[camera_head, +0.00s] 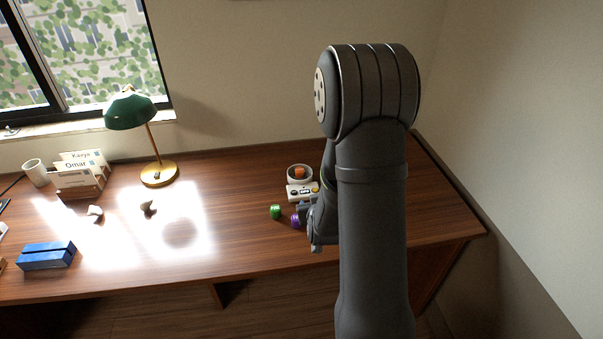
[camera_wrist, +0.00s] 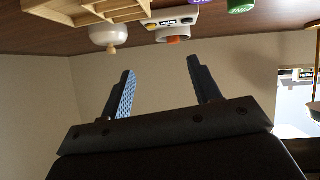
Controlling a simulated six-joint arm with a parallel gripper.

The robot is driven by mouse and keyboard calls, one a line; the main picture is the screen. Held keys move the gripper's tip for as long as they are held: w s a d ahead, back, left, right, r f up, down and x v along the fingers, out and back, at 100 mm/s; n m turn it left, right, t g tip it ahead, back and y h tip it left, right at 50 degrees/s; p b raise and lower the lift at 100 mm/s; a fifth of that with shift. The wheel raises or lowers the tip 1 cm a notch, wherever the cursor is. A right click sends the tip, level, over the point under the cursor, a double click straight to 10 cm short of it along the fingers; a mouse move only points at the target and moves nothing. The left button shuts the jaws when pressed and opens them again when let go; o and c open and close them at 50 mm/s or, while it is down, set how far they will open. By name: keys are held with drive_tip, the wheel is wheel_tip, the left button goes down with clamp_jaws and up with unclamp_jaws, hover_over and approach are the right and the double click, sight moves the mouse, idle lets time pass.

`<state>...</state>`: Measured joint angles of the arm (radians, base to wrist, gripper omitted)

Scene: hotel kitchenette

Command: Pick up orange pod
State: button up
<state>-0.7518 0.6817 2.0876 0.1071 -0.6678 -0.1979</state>
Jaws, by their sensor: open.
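The orange pod (camera_head: 300,173) sits in a round white holder (camera_head: 291,180) behind a small white device (camera_head: 298,194) on the desk. In the wrist view a small piece of the orange pod (camera_wrist: 173,39) shows in the round holder, beyond my fingertips and between them in the picture. My gripper (camera_wrist: 165,80) is open with nothing between its fingers. In the head view my gripper (camera_head: 316,240) is partly hidden by my arm, nearer the desk's front than the pod and apart from it.
A green pod (camera_head: 275,211) and a purple pod (camera_head: 296,222) stand just in front of the white device. A wooden box (camera_wrist: 88,10) and a white rounded object (camera_wrist: 108,36) show in the wrist view. The lamp (camera_head: 158,174) stands farther left; the desk between is clear.

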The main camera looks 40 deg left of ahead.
drive_tip(key=w+a+n+g+h, duration=0.2)
drive_tip(key=w+a, duration=0.2)
drive_tip(key=w, duration=0.4)
drive_tip(key=n+g+h, duration=0.1)
drive_tip(key=n+g, duration=0.5)
drive_tip(key=g, duration=0.1)
approach(300, 169)
drive_tip(key=shift+n, duration=0.3)
drive_tip(key=x, duration=0.8)
drive_tip(key=shift+s+f, duration=0.1)
drive_tip(key=shift+f, duration=0.15)
drive_tip(key=c, duration=1.1)
drive_tip(key=shift+o, duration=0.2)
drive_tip(key=shift+r, duration=0.15)
